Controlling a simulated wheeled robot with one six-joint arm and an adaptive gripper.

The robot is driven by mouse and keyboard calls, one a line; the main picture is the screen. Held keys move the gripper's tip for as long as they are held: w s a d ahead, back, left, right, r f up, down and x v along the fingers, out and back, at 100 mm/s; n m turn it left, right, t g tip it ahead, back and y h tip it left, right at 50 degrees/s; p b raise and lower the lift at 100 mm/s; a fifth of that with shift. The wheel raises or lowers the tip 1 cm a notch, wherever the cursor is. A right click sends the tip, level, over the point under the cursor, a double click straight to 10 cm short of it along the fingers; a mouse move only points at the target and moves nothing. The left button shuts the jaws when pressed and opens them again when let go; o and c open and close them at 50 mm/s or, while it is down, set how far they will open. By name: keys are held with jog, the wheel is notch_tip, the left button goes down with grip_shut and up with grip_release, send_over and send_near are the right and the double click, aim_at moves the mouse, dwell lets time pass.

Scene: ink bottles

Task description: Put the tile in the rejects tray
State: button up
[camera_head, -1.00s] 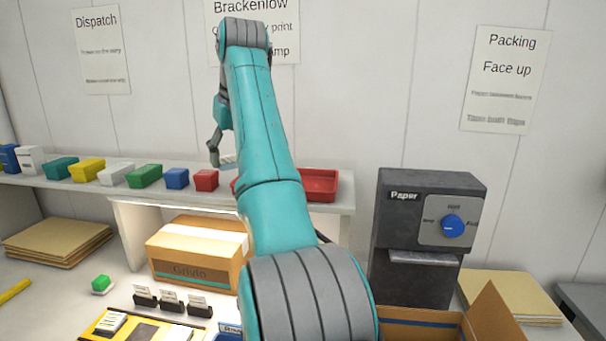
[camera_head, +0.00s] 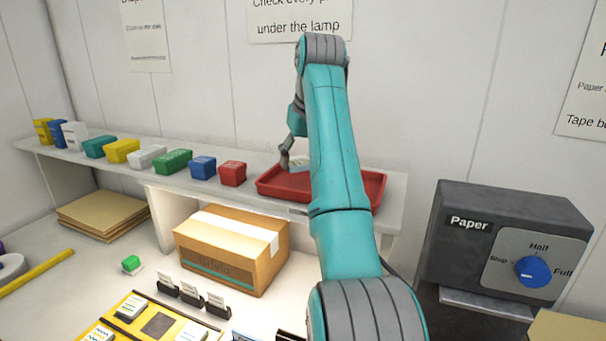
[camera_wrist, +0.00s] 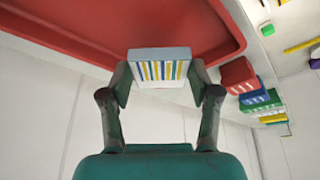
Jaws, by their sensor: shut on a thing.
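The tile (camera_wrist: 160,56) is a small pale block with blue and yellow stripes on its face. My gripper (camera_wrist: 160,80) is shut on it, one finger at each side. The red tray (camera_wrist: 65,38) fills the top of the wrist view, which looks upside down. In the head view, the red tray (camera_head: 375,191) stands on the shelf, partly hidden behind my arm. My gripper (camera_head: 291,164) and the tile (camera_head: 300,161) are over its left part. I cannot tell whether the tile touches the tray.
A red box (camera_head: 232,173) and a blue box (camera_head: 203,167) stand left of the tray in a row of several boxes on the shelf (camera_head: 120,172). A cardboard box (camera_head: 258,267) is below. The Paper dispenser (camera_head: 470,250) stands at right.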

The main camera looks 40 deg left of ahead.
aim_at(302, 165)
jog(key=shift+f, duration=1.95)
jog(key=shift+f, duration=0.15)
jog(key=o, duration=1.2)
